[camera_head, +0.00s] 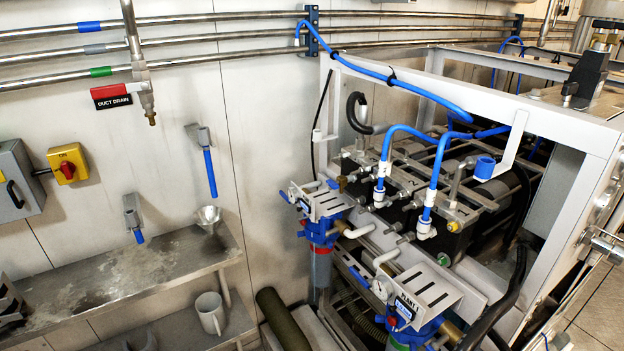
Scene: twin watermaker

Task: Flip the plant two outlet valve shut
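A white-framed watermaker unit (590,135) fills the right half of the head view. Two blue filter housings stand at its left side. The nearer filter housing (400,332) has a slotted plate (425,296) labelled PLANT 1. The farther filter housing (320,232) has a similar slotted plate (325,203); its label is too small to read. Blue hoses (436,165) with white fittings rise from pipework over a black block. I cannot tell which fitting is the plant two outlet valve, nor its position. Neither of my grippers shows.
Steel pipes with blue, grey and green bands (101,72) run along the wall. A red DUCT DRAIN sign (111,96) hangs beside a tap. A yellow switch (68,163), a metal shelf (150,262) and a mug (211,313) are at left. The wall between is mostly clear.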

